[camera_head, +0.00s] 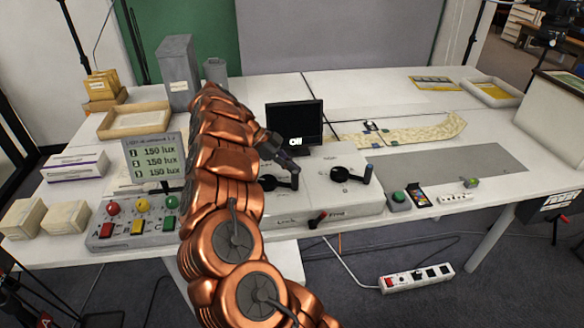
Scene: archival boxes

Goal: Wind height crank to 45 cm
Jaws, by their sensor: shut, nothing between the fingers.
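A white control box (325,205) on the table carries two black cranks. The left crank (281,183) has its arm pointing right, and the right crank (350,174) has a blue-tipped handle. The labels beside them are too small to read surely. A black screen (294,123) behind the box shows short white text, perhaps "Off". My gripper (286,159) is shut and empty, just above and behind the left crank. I cannot tell whether it touches the crank.
My copper arm hides part of the table. A lux display (155,158) and a panel (130,230) with red, yellow and green knobs stand left. A green button (398,197) and small devices lie right. A power strip (416,278) is on the floor.

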